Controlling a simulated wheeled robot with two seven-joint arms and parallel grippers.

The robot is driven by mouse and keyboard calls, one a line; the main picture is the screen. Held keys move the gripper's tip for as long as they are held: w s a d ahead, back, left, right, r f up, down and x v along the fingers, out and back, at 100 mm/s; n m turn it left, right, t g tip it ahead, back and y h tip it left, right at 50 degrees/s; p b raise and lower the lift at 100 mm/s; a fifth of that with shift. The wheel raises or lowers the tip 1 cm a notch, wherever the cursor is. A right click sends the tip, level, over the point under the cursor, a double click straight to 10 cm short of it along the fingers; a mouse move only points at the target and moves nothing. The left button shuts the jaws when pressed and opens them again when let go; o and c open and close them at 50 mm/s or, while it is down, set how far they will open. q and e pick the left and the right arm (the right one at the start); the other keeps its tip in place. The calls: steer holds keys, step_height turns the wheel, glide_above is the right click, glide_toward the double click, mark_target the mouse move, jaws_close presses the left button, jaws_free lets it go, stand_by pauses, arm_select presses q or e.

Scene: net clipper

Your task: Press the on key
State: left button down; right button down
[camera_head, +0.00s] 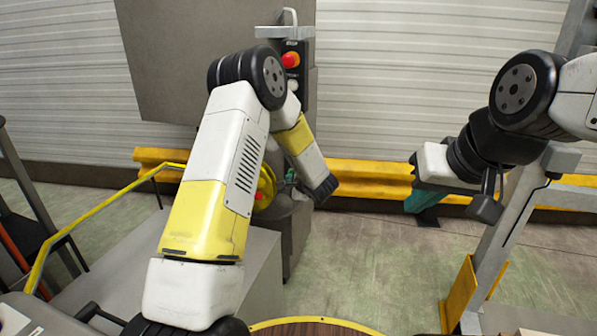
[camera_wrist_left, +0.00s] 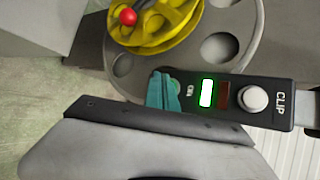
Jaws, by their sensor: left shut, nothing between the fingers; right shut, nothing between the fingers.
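In the left wrist view, a black control panel (camera_wrist_left: 270,118) carries a green lit key (camera_wrist_left: 207,92), a dark red key (camera_wrist_left: 223,95) and a round pale button (camera_wrist_left: 253,99) beside the word CLIP. A small label, apparently "ON", sits left of the green key. My left gripper (camera_wrist_left: 163,92) has its teal fingers shut and empty at the panel's left end, by that label. Whether they touch the panel is unclear. In the head view my left arm hides most of this area. My right gripper (camera_head: 424,199) is shut and empty, away to the right.
A yellow wheel-like part with a red knob (camera_wrist_left: 128,16) sits on a grey disc with round holes (camera_wrist_left: 225,47), close to the left fingers. A red stop button (camera_head: 290,60) is on a black box behind my left arm. A yellow rail (camera_head: 365,170) runs along the wall.

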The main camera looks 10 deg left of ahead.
arm_select(q)
steer(key=shift+s+a, duration=0.25)
steer(key=shift+s, duration=1)
steer(key=shift+s+a, duration=0.2)
steer(key=shift+s, duration=1.05)
